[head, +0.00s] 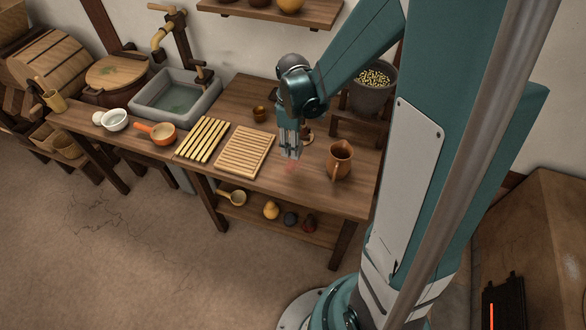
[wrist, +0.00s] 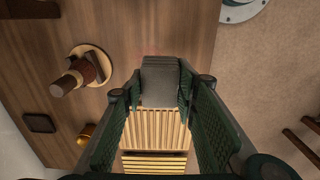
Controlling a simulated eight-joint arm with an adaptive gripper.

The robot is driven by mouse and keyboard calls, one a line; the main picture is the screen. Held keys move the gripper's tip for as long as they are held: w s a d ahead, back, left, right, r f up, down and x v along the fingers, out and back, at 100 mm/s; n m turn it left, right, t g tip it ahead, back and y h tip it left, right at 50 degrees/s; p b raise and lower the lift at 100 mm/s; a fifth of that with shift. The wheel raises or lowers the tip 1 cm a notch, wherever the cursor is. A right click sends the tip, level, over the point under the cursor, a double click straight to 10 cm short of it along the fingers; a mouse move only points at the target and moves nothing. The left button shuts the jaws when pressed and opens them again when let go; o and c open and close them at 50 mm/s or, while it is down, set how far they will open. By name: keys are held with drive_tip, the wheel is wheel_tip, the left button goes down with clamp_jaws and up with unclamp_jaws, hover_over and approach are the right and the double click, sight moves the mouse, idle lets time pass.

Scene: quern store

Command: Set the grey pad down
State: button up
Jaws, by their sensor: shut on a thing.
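My gripper (head: 290,152) points down over the wooden worktable (head: 320,195), between the slatted wooden board and the brown jug. In the wrist view, its dark ridged fingers (wrist: 160,100) are shut on the grey pad (wrist: 160,80), which sits between the fingertips. In the head view the pad is hard to tell from the grey fingers. A faint reddish patch (head: 291,167) shows on bare wood just below the gripper. I cannot tell how large the gap is between pad and table.
The slatted board (head: 244,152) lies left of the gripper, with a slatted rack (head: 203,139) beyond. The brown jug (head: 340,160) stands to the right. A round-based wooden object (wrist: 88,70) stands close behind, partly hidden in the head view. The table's front strip is clear.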

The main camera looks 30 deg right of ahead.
drive_tip(key=shift+f, duration=0.1)
drive_tip(key=b, duration=0.2)
hover_over(293, 168)
drive_tip(key=shift+s+f, duration=0.1)
drive_tip(key=shift+f, duration=2.75)
drive_tip(key=shift+f+b, duration=0.3)
drive_tip(key=shift+f, duration=1.8)
drive_tip(key=shift+f, duration=0.1)
drive_tip(key=o, duration=0.9)
